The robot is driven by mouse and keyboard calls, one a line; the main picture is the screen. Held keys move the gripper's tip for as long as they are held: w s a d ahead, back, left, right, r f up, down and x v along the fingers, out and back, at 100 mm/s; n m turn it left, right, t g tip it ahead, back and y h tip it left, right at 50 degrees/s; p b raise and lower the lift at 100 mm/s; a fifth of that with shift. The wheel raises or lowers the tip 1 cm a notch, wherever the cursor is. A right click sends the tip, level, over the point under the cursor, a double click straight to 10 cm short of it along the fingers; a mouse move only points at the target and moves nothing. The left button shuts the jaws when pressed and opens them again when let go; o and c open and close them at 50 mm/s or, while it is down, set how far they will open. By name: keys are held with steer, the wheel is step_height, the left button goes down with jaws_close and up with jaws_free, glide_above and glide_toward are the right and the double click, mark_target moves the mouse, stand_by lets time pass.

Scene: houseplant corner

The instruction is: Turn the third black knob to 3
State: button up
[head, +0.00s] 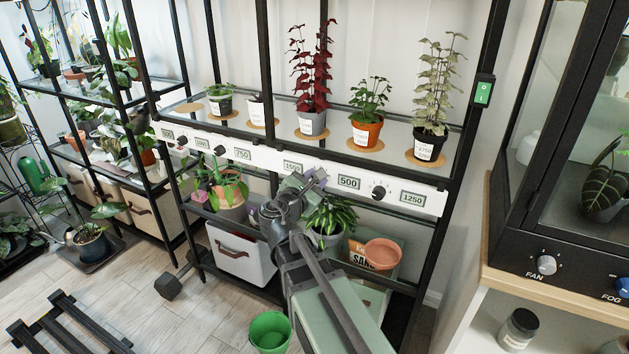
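A white rail along the front of the middle plant shelf carries black knobs between small numbered displays. One black knob (182,141) is near the left end, a second black knob (220,150) is right of it, and another black knob (380,192) is between the 500 display (348,183) and the 1250 display (412,198). My gripper (318,178) is in front of the rail, left of the 500 display, and hides that stretch of it. I cannot tell whether it touches the rail or is open. The knob settings are too small to read.
Potted plants stand on the shelf above the rail, including a red one (312,75). A green bucket (270,332) stands on the floor. A cabinet with a FAN knob (546,265) is right.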

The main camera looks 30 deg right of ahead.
steer(key=m, duration=1.1)
steer(key=shift+m+y, duration=0.3)
steer(key=shift+y, duration=0.1)
stand_by(0.3)
steer(key=o, duration=0.9)
steer(key=shift+o, duration=0.2)
steer(key=v, duration=0.7)
steer(key=shift+s+a+p, duration=0.15)
steer(key=shift+s+p, duration=0.15)
steer(key=shift+p, duration=0.15)
